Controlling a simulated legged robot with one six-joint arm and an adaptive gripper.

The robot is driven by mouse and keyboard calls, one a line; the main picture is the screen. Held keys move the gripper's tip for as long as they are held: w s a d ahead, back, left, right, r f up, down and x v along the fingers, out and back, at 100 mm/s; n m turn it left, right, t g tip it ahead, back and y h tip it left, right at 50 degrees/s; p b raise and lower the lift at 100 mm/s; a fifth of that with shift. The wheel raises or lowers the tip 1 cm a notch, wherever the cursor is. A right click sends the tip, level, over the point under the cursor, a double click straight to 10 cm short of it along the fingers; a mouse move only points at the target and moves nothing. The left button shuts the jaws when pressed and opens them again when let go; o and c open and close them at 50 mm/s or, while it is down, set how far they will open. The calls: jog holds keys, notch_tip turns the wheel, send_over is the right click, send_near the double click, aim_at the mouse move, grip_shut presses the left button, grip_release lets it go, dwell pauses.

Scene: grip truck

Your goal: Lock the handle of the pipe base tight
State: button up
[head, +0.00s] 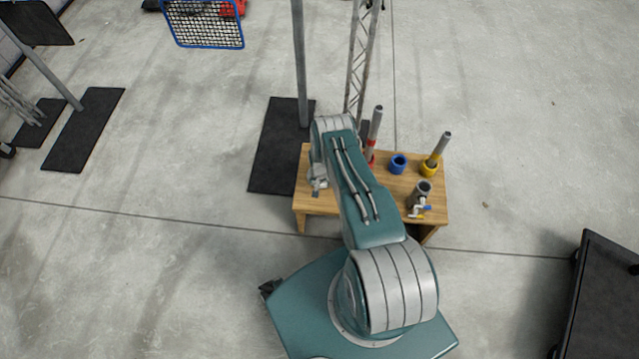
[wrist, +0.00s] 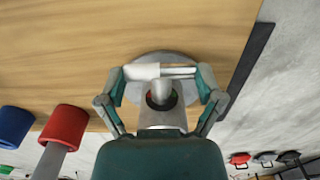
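My gripper (wrist: 161,84) is over the left end of the wooden table, pointing down; it also shows in the head view (head: 319,184). Its two fingers are spread wide, one at each end of a white and metal cross bar (wrist: 145,71). Whether they touch the bar ends is unclear. The bar lies across the top of a pipe base with a round grey disc (wrist: 158,57). A short upright part shows between the fingers. The gripper's body hides the lower part of this piece. In the head view, my arm hides most of it.
The wooden table (head: 434,211) holds red (head: 372,160), blue (head: 398,164) and yellow (head: 429,168) ring holders; the red and yellow ones carry tilted pipes. A dark pipe piece (head: 423,188) with a small handle stands front right. A metal pole (head: 300,60) rises behind.

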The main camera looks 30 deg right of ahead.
jog(key=shift+d+t+y, duration=0.1)
jog(key=shift+t+y, duration=0.2)
jog(key=shift+y, duration=0.2)
jog(key=shift+s+d+t+y, duration=0.15)
jog(key=shift+t+y, duration=0.75)
jog(key=shift+y, duration=0.4)
jog(key=shift+s+d+f+t+y, duration=0.1)
jog(key=shift+f+t+y, duration=0.05)
jog(key=shift+t+y, duration=0.65)
jog(key=shift+s+d+f+t+y, duration=0.1)
jog(key=shift+t+y, duration=0.4)
jog(key=shift+y, duration=0.6)
jog(key=o, duration=0.9)
jog(key=shift+c, duration=0.2)
